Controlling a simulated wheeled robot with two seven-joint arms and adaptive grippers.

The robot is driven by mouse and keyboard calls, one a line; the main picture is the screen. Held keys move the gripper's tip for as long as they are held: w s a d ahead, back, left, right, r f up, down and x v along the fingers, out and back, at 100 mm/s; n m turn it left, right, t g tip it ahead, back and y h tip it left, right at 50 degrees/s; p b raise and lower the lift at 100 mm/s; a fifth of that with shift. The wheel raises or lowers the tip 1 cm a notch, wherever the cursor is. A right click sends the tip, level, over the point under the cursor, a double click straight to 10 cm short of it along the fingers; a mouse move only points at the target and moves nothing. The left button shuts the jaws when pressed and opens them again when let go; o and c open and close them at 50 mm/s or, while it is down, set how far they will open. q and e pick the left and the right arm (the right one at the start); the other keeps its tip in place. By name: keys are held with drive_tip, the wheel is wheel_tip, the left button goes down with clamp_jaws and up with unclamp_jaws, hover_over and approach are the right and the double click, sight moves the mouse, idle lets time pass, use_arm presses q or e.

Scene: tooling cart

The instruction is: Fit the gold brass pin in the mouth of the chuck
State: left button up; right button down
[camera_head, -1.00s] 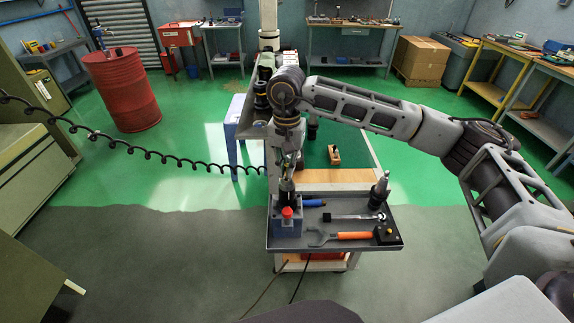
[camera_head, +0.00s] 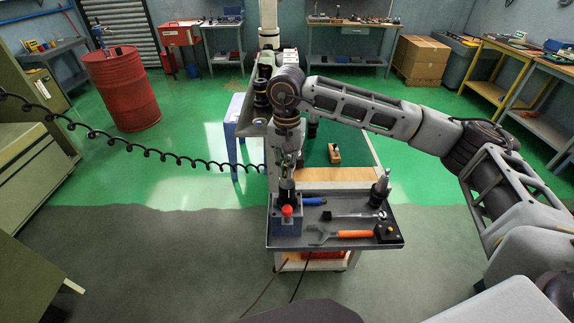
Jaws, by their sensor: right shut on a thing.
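My right arm reaches in from the right, and its gripper (camera_head: 287,172) points down over the left part of the cart's tray. The chuck (camera_head: 287,190) is a dark, upright piece on a blue-grey box (camera_head: 287,222) with a red button on its front. The gripper is directly above the chuck and very close to it. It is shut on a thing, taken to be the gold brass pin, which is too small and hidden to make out. I cannot tell whether the pin touches the chuck's mouth. My left gripper is not in view.
The grey tray (camera_head: 340,243) also holds an orange-handled spanner (camera_head: 352,234), a dark metal tool (camera_head: 352,215), a blue-handled tool (camera_head: 314,201) and an upright tool holder (camera_head: 381,190). A small wooden block (camera_head: 334,154) stands on the green top behind. A coiled black cable (camera_head: 150,153) hangs at left.

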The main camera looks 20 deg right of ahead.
drive_tip(key=shift+f, duration=0.15)
idle(0.6)
drive_tip(key=c, duration=1.5)
unclamp_jaws()
drive_tip(key=shift+r, duration=6.05)
